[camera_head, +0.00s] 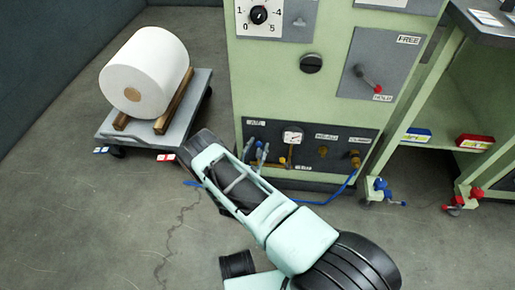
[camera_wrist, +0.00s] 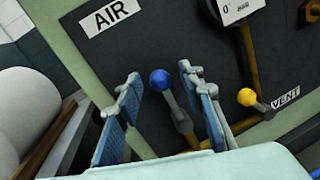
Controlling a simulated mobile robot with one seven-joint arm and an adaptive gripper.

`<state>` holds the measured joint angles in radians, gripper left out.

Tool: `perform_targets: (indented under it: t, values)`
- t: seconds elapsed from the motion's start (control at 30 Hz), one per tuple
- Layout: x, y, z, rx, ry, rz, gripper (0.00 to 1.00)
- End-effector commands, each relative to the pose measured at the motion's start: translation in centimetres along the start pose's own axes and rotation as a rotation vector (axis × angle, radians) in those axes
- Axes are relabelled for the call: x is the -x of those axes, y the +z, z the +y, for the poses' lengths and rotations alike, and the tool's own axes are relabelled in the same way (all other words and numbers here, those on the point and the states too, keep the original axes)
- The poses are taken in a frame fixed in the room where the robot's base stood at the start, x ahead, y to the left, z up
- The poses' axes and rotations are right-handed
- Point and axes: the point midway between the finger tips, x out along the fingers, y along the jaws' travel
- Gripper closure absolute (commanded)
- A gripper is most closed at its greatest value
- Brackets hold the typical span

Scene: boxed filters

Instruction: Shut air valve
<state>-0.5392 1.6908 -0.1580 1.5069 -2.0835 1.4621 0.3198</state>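The air valve lever with a blue ball knob (camera_wrist: 160,79) stands on the dark panel under the AIR label (camera_wrist: 106,17) in the wrist view. Its grey handle leans from the knob down to the right. My gripper (camera_wrist: 159,74) is open, with one pale blue finger on each side of the knob. I see gaps between the knob and both fingers. The handle's lower end passes close to the right finger; I cannot tell whether they touch. In the head view the small panel shows its AIR label (camera_head: 256,123), with my fingertips close in front of it.
A vent valve with a yellow knob (camera_wrist: 246,97) sits right of my gripper, below a gauge (camera_wrist: 233,10). A white roll (camera_head: 146,72) rests on a cart (camera_head: 198,98) at left. A blue hose (camera_head: 335,194) runs along the cabinet's foot.

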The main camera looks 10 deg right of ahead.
Motion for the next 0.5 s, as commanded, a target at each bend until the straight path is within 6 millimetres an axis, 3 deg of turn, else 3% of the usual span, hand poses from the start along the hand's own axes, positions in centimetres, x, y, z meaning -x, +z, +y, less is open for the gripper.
perform_targets:
  t: [0.17, 0.5]
  values:
    - [0.0, 0.03, 0.02, 0.0, 0.0, 0.0, 0.65]
    - [0.02, 0.02, 0.02, 0.0, 0.0, 0.0, 1.0]
